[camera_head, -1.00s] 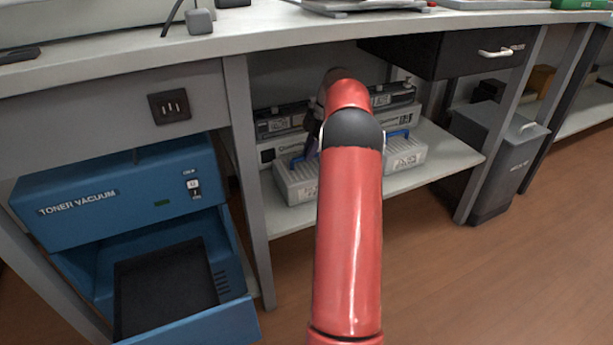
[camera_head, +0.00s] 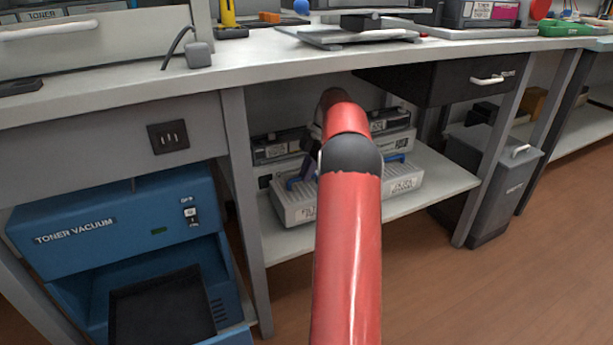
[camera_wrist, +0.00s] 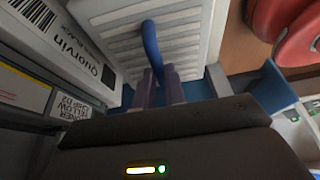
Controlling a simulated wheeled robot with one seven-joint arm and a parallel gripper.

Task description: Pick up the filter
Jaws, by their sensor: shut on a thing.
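The filter is a pale grey ribbed block with a blue handle on the lower shelf under the bench. Its left part (camera_head: 296,212) and a labelled right part (camera_head: 403,182) show on either side of my arm; the middle is hidden, so I cannot tell whether this is one block or two. In the wrist view the ribbed top of the filter (camera_wrist: 110,18) fills the upper middle. My gripper (camera_wrist: 160,80) has its purple fingers shut on the blue handle. I cannot tell whether the filter is clear of the shelf.
Boxed cartridges stand behind the filter, including a white Quorvin box (camera_wrist: 80,40). A black drawer (camera_head: 445,82) hangs above the shelf (camera_head: 440,190). A table leg (camera_head: 245,200) and the blue toner vacuum (camera_head: 120,215) are at left; a grey bin (camera_head: 500,185) is at right.

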